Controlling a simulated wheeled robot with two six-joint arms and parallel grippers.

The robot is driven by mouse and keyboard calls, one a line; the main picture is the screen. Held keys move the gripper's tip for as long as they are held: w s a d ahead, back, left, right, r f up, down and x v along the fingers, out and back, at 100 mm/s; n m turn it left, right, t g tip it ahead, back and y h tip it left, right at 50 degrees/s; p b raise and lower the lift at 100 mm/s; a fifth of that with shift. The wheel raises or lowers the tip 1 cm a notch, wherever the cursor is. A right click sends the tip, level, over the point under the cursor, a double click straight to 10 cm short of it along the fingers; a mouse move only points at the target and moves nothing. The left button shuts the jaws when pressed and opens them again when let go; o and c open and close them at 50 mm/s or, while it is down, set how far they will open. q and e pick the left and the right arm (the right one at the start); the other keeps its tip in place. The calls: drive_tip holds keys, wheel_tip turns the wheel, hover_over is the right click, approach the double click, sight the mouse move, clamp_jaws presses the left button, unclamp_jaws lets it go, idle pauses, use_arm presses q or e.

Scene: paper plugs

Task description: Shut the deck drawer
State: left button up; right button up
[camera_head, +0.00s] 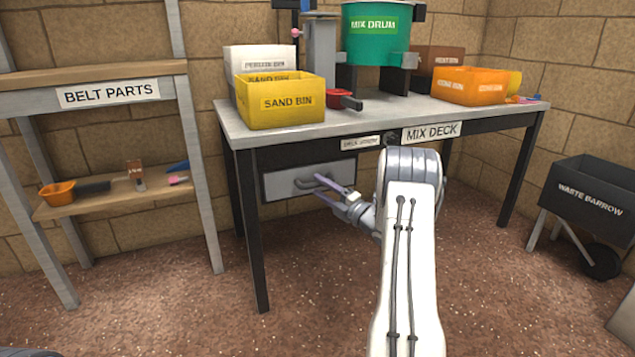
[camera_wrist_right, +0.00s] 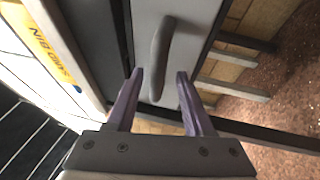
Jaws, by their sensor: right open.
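The deck drawer (camera_head: 285,184) has a grey front with a bar handle (camera_head: 308,183) and sits under the left part of the mix deck (camera_head: 230,124). How far its front stands out from the deck is hard to tell. My right gripper (camera_head: 318,186) is open and points at the handle. In the right wrist view, the drawer front (camera_wrist_right: 190,25) fills the upper middle. Its handle (camera_wrist_right: 162,55) lies at and just beyond the two parted fingertips (camera_wrist_right: 160,76), with no clear contact. My left gripper is not in view.
A yellow sand bin (camera_head: 280,101), a red scoop-like item (camera_head: 344,98) and a green mix drum (camera_head: 368,45) stand on the deck. The belt parts rack (camera_head: 110,93) is at left, the waste barrow (camera_head: 590,190) at right. The floor before the drawer is clear.

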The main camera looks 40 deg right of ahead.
drive_tip(key=r+p+v, duration=0.1)
drive_tip(key=p+v, duration=0.2)
drive_tip(key=v, duration=0.5)
drive_tip(key=shift+s+d+f, duration=0.15)
drive_tip(key=shift+s+f, duration=0.1)
drive_tip(key=shift+f, duration=0.05)
